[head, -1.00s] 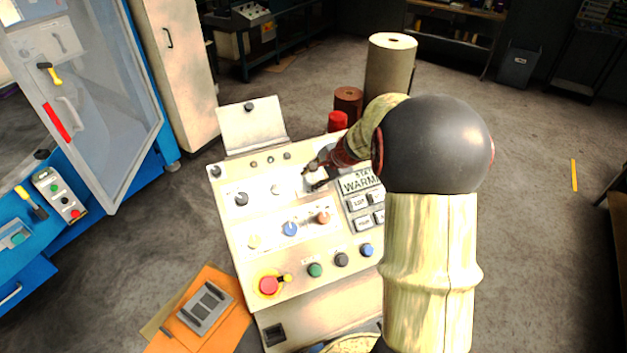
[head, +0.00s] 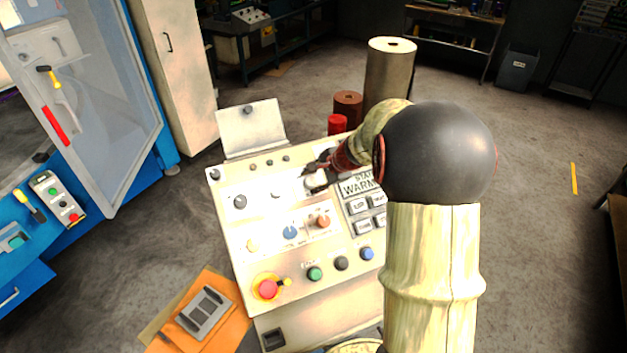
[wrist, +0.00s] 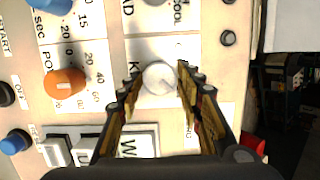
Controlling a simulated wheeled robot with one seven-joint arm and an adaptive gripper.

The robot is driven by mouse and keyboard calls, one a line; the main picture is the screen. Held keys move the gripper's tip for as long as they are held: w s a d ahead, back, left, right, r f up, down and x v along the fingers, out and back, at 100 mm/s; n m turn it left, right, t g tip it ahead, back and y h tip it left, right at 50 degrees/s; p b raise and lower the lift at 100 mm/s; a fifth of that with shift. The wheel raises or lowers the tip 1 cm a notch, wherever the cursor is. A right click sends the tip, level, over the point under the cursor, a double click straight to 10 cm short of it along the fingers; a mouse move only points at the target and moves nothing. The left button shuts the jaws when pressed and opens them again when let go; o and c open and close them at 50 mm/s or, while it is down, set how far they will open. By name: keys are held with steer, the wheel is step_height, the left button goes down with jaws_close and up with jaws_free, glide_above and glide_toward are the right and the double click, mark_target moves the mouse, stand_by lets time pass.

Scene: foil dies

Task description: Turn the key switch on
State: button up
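The key switch (wrist: 158,77) shows in the wrist view as a round, pale silver knob on the cream control panel, beside a partly hidden label starting with "K". My gripper (wrist: 159,80) is open, with one finger on each side of the knob. Narrow gaps seem to remain, and I cannot tell whether either finger touches it.
An orange knob (wrist: 64,83) and a blue knob (head: 290,232) are close by on the panel. A red emergency button (head: 267,289) is at the lower left. Square push buttons (head: 363,212) sit right of my gripper. A red cylinder (head: 337,124) stands behind the panel.

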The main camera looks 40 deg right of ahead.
steer(key=shift+o, duration=1.1)
steer(key=v, duration=1.2)
